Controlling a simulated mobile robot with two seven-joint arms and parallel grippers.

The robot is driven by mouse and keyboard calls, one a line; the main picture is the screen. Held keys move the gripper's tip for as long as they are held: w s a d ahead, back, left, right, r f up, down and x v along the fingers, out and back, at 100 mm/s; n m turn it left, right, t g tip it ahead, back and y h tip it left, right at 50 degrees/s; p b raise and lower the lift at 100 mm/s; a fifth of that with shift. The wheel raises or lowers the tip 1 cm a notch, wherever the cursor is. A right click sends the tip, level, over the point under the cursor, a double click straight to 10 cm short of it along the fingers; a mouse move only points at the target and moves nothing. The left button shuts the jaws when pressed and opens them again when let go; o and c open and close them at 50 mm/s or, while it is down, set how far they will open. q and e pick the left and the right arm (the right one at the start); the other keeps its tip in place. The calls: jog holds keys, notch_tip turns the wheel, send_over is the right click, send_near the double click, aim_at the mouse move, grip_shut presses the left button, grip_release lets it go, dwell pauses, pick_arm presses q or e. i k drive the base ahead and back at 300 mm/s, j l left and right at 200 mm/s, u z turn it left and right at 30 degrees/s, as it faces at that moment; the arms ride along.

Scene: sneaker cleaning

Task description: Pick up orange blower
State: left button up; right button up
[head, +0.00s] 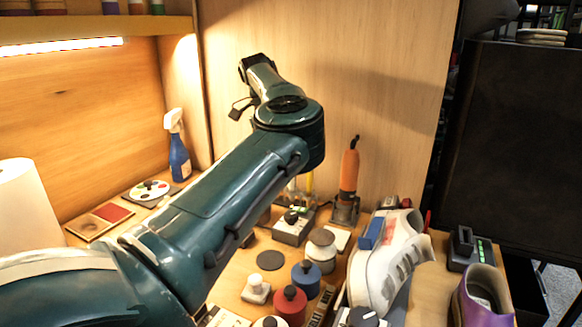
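The orange blower (349,170) stands upright near the back wall, right of the middle, with a dark nozzle end at its top. Its lower end sits in a dark stand or base (344,210). My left arm crosses the view from the lower left, bends at a joint left of the blower and turns away to the upper left. A small dark part at its far end may be the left gripper (238,107); its fingers cannot be made out. It is well left of the blower and apart from it. My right gripper is not in view.
A white sneaker (378,268) is front right of the blower, with a purple shoe (483,298) farther right. Red (290,306) and blue (306,279) jars stand in front. A blue spray bottle (178,150) is at back left. A shelf (90,30) overhangs the left.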

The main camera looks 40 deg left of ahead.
aim_at(351, 158)
jog(key=k+l, duration=0.35)
jog(key=l, duration=0.15)
jog(key=k+l, duration=0.4)
jog(key=l, duration=0.1)
